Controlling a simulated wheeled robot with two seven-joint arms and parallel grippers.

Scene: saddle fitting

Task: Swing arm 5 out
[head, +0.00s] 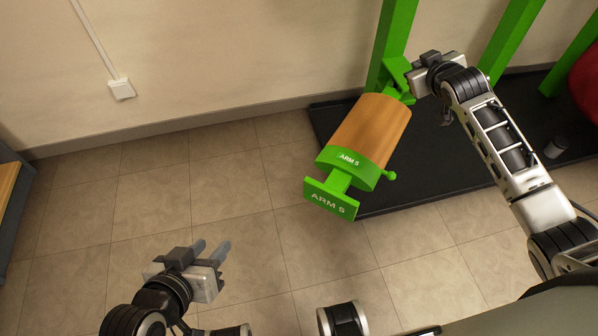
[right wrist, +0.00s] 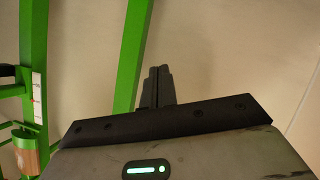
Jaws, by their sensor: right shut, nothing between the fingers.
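Arm 5 (head: 370,130) is a rounded wooden saddle rest with a green end cap and a green plate (head: 331,198), both labelled ARM 5. It reaches out from a green post (head: 392,40) toward the front left of the head view. A small green knob (head: 389,175) sits at its right side. My right gripper (head: 424,76) is beside the arm's post end; I cannot tell whether it touches. Its fingers are together and empty in the right wrist view (right wrist: 157,86). My left gripper (head: 211,250) is open and empty above the floor, left of arm 5.
More green posts (head: 510,38) stand to the right along the wall. A black base mat (head: 440,170) lies under arm 5. A dark cup-like object (head: 556,147) and a red rounded object (head: 586,85) are at the right. The tiled floor (head: 180,190) at left is clear.

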